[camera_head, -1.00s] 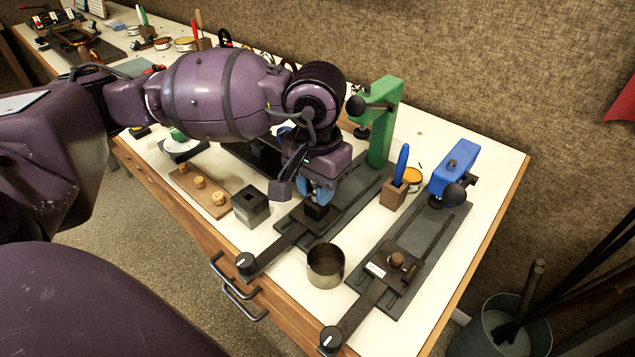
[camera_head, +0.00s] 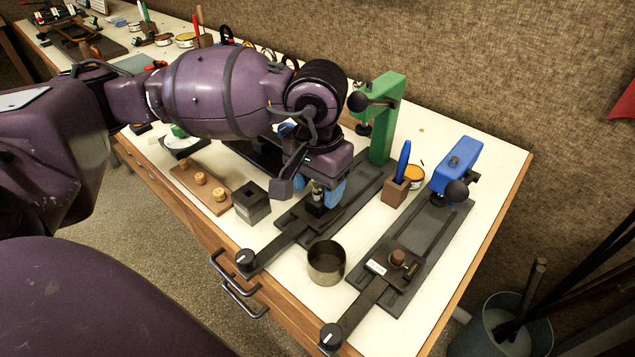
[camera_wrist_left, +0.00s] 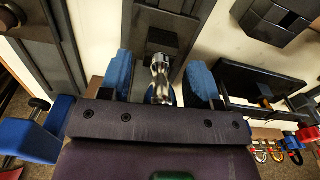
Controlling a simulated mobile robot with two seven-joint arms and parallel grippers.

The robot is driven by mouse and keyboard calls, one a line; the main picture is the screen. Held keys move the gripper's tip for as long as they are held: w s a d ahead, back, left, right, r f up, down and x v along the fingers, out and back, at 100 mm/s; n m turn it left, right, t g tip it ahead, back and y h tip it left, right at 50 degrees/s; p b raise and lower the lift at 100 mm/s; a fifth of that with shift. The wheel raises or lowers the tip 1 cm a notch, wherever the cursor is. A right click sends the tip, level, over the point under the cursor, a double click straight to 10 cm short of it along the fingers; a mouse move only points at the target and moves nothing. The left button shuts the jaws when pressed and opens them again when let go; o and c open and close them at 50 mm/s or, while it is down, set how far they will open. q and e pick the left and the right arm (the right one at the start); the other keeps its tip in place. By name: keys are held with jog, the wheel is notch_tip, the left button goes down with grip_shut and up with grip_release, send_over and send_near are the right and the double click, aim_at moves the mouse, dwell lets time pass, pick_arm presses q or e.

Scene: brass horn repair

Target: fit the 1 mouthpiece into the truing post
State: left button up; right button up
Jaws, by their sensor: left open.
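The silver mouthpiece (camera_head: 317,190) stands in or on the small black post (camera_head: 318,209) on the plate of the green-headed press. In the left wrist view the mouthpiece (camera_wrist_left: 160,75) lies between two blue fingertips, with a gap on each side, and the black post (camera_wrist_left: 150,43) shows beyond it. How deep it sits in the post is hidden. My left gripper (camera_head: 323,190) is open around the mouthpiece; its fingers also show in the left wrist view (camera_wrist_left: 159,82). My right gripper is not in view.
The green press (camera_head: 384,125) stands behind my gripper. A blue press (camera_head: 455,165) stands to the right. A metal cup (camera_head: 326,263), a black block with a square hole (camera_head: 251,202) and a wooden pen block (camera_head: 395,191) are close by. A board with corks (camera_head: 200,190) lies left.

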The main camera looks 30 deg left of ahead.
pick_arm(q)
notch_tip(320, 180, up, 3)
notch_tip(320, 180, up, 7)
jog(key=shift+f+p, duration=0.1)
jog(key=shift+p, duration=0.45)
jog(key=shift+r, duration=0.5)
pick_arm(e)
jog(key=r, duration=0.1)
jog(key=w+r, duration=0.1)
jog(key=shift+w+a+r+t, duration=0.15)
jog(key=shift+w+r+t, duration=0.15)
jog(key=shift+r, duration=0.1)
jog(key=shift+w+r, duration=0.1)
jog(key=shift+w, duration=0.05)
